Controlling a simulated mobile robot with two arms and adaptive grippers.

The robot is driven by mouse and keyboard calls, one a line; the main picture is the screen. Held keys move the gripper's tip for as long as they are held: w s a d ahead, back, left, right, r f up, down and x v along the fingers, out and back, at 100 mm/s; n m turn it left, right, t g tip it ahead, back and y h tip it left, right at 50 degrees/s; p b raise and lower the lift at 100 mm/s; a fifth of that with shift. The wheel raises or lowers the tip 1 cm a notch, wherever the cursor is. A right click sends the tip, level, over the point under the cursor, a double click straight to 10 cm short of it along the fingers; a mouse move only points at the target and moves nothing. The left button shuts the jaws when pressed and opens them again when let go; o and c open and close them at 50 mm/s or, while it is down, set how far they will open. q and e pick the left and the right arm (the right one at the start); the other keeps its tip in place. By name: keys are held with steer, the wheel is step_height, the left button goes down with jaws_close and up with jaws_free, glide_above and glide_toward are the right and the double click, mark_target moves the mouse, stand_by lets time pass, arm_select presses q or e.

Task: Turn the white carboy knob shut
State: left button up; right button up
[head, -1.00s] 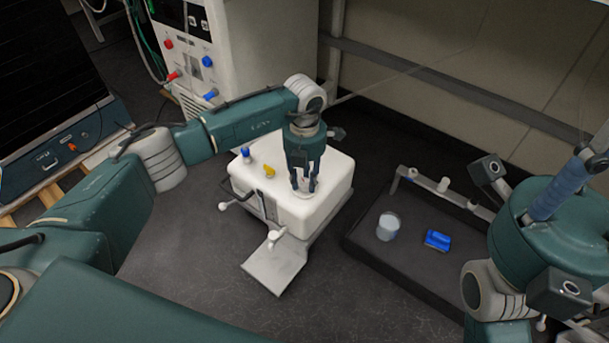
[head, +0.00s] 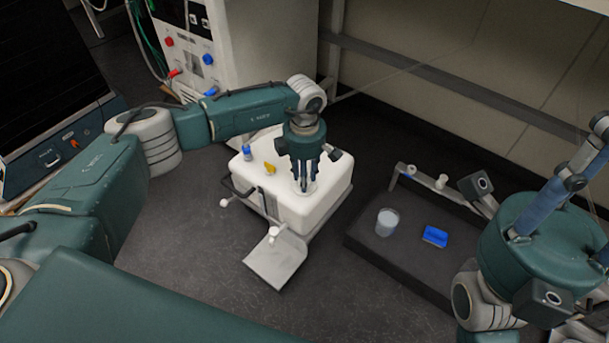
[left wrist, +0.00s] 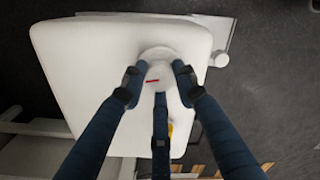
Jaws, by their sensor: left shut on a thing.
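The white carboy (head: 315,205) is a low block with rounded edges on the dark floor. Its white knob (head: 304,187) is on top, near the right side. My left gripper (head: 305,183) points straight down, its blue fingers closed around the knob. In the left wrist view the round knob (left wrist: 158,58) sits between the fingers and bears a short red mark. The fingers hide part of its rim. My right gripper (head: 570,190) is close at the right edge, fingers pointing up and partly cut off, apart from the carboy.
A blue knob (head: 247,152) and a yellow knob (head: 269,168) stand on the carboy's left part. A grey plate (head: 277,262) juts out in front. A dark tray (head: 365,240) at right holds a beaker (head: 387,222) and a blue item (head: 434,236). A machine (head: 235,45) stands behind.

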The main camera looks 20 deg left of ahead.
arm_select(q)
steer(key=shift+m, duration=1.1)
steer(key=o, duration=1.1)
steer(key=shift+o, duration=0.2)
step_height(320, 180, up, 12)
